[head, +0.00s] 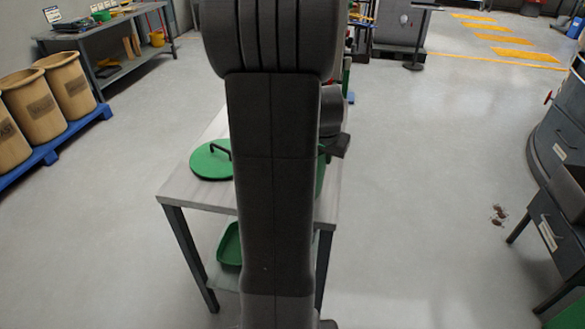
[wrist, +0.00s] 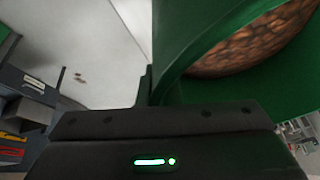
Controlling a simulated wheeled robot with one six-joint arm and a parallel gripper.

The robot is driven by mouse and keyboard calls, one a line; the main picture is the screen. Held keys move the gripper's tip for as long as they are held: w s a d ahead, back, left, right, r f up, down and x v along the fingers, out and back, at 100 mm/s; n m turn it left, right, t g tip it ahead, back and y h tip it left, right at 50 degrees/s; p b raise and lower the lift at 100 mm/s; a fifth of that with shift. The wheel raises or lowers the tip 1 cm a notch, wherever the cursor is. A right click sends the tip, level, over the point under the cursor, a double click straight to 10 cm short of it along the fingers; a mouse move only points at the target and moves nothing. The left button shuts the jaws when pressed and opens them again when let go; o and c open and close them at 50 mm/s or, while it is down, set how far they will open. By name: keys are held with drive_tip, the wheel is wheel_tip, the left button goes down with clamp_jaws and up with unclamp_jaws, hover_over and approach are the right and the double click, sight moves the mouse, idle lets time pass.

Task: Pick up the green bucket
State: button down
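The green bucket (wrist: 190,40) fills the upper right of the wrist view, close to the camera, with brown lumpy material (wrist: 248,48) inside. In the head view only a green sliver of the bucket (head: 321,174) shows; my arm hides the rest. My gripper (wrist: 150,88) is right at the bucket in the wrist view, with a thin dark finger beside its outer wall. Its other finger is not clear, so I cannot tell whether it grips. In the head view, a dark part of my gripper (head: 335,143) shows right of my arm, over the table.
A green lid (head: 211,161) with a dark handle lies on the small table (head: 180,187). A green tray (head: 230,245) sits on its lower shelf. Barrels (head: 70,85) stand on a blue pallet at left. A dark cabinet (head: 560,215) stands at right. The floor between is mostly clear.

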drive_tip(key=shift+r, duration=0.1)
idle(0.3)
wheel_tip(320, 180, up, 10)
idle(0.6)
